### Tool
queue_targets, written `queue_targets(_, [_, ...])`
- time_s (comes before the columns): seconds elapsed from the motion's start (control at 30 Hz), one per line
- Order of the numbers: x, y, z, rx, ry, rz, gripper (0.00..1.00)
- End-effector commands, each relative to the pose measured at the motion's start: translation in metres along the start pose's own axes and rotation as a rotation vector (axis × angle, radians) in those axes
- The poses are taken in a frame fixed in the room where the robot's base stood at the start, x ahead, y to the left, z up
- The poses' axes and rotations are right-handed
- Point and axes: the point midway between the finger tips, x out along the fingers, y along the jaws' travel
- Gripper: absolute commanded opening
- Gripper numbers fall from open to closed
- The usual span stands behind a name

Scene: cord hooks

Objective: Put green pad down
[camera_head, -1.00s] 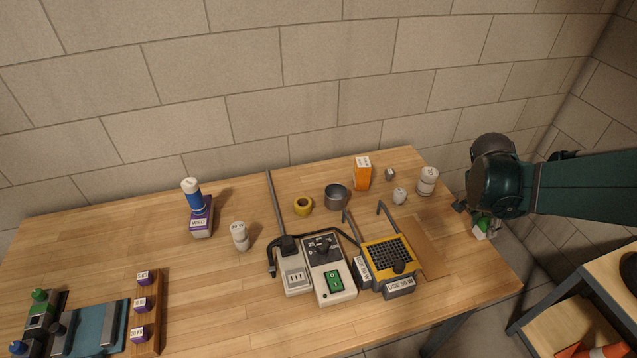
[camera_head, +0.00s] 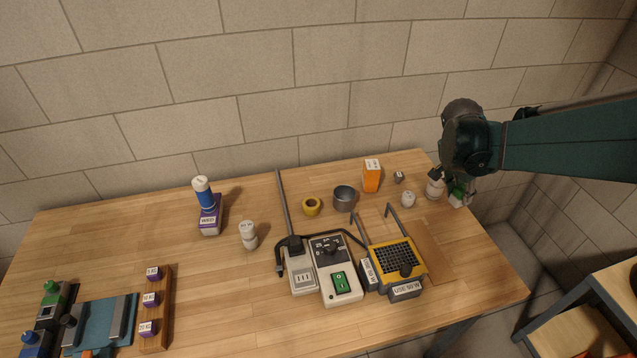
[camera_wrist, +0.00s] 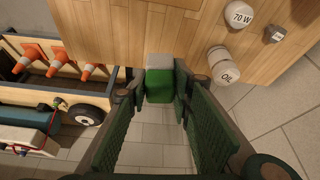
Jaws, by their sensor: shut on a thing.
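The green pad (camera_wrist: 159,86) is a small block with a green body and a pale grey face. My gripper (camera_wrist: 160,97) is shut on it, with one finger on each side. In the head view the pad (camera_head: 457,198) shows small and partly hidden under my gripper (camera_head: 452,186). The pad is held above the right edge of the wooden table (camera_head: 250,310), close to a white jar marked OIL (camera_wrist: 224,67). In the wrist view the floor shows below the pad and the table lies just beyond it.
A white 70 W knob (camera_wrist: 239,14) and a small grey cube (camera_wrist: 276,34) stand near the jar. A flat brown board (camera_head: 432,250) lies at the table's right, beside a yellow-topped device (camera_head: 398,262).

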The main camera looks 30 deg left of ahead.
Motion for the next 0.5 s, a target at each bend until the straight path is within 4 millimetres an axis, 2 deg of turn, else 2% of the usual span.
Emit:
queue_targets(0.03, [-0.005,-0.021,0.006,-0.024,0.0,-0.01,0.1])
queue_targets(0.1, [-0.009,-0.045,0.014,-0.054,-0.001,-0.023,0.1])
queue_targets(0.27, [-0.019,-0.099,0.035,-0.124,-0.001,-0.051,0.1])
queue_targets(0.5, [-0.037,-0.177,0.076,-0.227,-0.002,-0.094,0.1])
